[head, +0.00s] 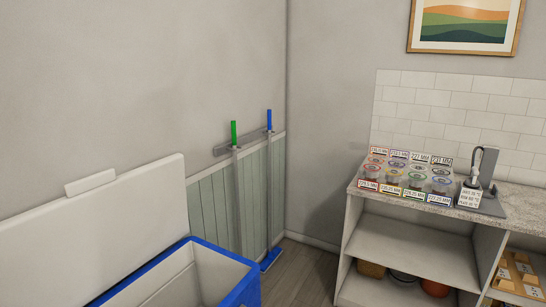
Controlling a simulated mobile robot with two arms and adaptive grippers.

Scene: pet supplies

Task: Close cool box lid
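The cool box (241,290) is at the lower left of the head view, with a blue rim and pale inner walls. Its white lid (95,235) stands raised at the back left, tilted up, with a small white handle block (91,184) on its top edge. The box is open and part of its inside shows. Its lower part is cut off by the frame. Neither of my grippers is in view.
Two poles with a green handle (234,133) and a blue handle (269,120) hang on a wall rack behind the box. Bare floor (300,275) lies between.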

